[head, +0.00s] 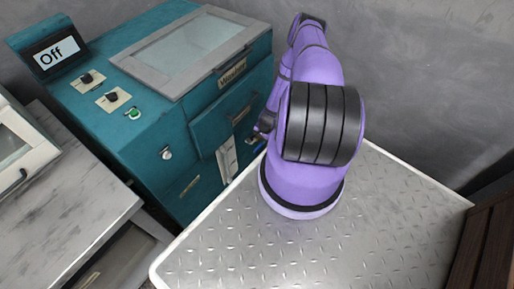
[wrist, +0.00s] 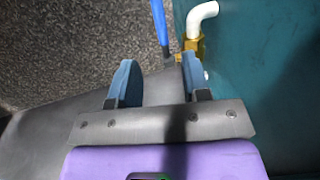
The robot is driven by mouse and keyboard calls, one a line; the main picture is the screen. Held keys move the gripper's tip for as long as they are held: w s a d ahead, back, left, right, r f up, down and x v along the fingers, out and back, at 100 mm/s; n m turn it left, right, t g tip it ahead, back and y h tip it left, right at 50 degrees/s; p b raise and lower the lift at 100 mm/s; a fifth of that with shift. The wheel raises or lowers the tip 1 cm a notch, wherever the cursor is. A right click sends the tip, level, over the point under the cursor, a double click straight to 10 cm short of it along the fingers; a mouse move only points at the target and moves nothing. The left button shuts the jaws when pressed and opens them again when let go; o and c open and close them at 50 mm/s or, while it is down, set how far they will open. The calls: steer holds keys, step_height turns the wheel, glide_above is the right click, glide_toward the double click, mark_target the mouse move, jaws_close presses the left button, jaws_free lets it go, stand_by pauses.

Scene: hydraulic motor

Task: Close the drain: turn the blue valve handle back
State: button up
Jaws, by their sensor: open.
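The blue valve handle (wrist: 160,24) shows at the top of the wrist view as a narrow bar, running lengthwise up the picture. Its lower end is beside a brass valve (wrist: 194,46) with a white bent pipe (wrist: 203,14). My gripper (wrist: 156,72) is open, with two blue-grey fingers and nothing between them. The handle lies beyond the gap between the fingertips. The right finger partly covers the valve area, and I cannot tell whether it touches the valve. In the head view my gripper (head: 264,124) is small and partly hidden by my purple arm.
The teal machine (head: 172,135) stands at left, with a glazed lid (head: 190,50), knobs, a green button and a display (head: 56,53) reading "Off". A marble-topped counter (head: 60,205) is at lower left. A brown slatted object (head: 490,245) is at lower right. Speckled floor shows in the wrist view.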

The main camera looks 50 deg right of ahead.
mark_target(258, 147)
steer(key=f, duration=0.3)
steer(key=w+f, duration=0.1)
steer(key=f, duration=0.2)
steer(key=w+f, duration=0.1)
steer(key=f, duration=0.2)
steer(key=shift+f, duration=0.35)
jaws_close()
